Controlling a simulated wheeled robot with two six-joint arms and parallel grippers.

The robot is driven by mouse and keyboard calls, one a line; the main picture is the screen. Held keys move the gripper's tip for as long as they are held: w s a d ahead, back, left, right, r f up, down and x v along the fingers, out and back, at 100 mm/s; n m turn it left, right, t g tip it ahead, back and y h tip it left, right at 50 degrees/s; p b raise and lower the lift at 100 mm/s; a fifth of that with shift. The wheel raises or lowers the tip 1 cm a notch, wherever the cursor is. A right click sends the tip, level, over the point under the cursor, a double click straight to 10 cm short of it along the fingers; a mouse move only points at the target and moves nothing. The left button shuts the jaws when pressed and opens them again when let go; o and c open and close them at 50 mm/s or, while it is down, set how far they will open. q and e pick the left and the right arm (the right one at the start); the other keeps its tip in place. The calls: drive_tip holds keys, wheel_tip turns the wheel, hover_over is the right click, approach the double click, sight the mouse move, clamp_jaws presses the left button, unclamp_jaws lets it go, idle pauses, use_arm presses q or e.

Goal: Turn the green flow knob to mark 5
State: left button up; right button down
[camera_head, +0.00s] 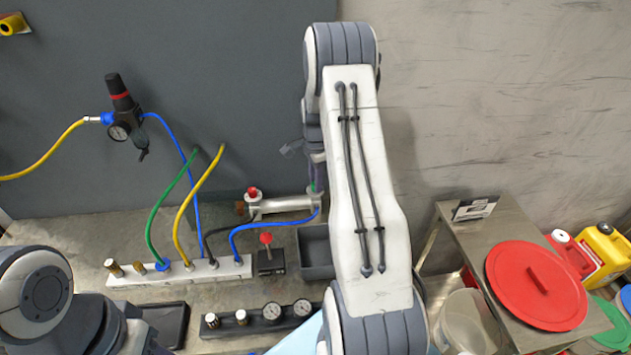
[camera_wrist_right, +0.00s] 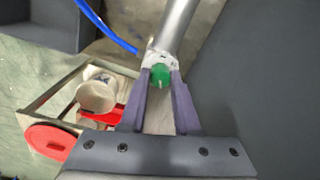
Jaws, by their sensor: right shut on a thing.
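The green flow knob (camera_wrist_right: 160,75) sits at the end of a grey metal cylinder (camera_wrist_right: 176,28) in the right wrist view. My right gripper (camera_wrist_right: 160,85) is shut on the knob, with one finger on each side of it. A small pale mark shows on the knob's face, but I cannot read a scale. In the head view the metal cylinder (camera_head: 283,204) lies against the back panel, and my right arm hides most of the knob. My left arm shows at the lower left of the head view, but its gripper is out of view.
A white manifold (camera_head: 205,271) with blue, green and yellow hoses stands left of the cylinder. A dark bin (camera_head: 316,262) lies below it. A metal side table (camera_head: 462,228) with a red lid (camera_head: 536,285) stands at the right. A pressure regulator (camera_head: 122,110) hangs on the panel.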

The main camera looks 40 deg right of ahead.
drive_tip(key=m, duration=0.7)
drive_tip(key=shift+d+r, duration=0.1)
drive_tip(key=shift+b, duration=0.3)
drive_tip(key=shift+w, duration=0.1)
drive_tip(key=c, duration=0.6)
unclamp_jaws()
wheel_tip(320, 180, up, 10)
drive_tip(key=shift+r+b, duration=0.2)
drive_tip(key=shift+b, duration=0.95)
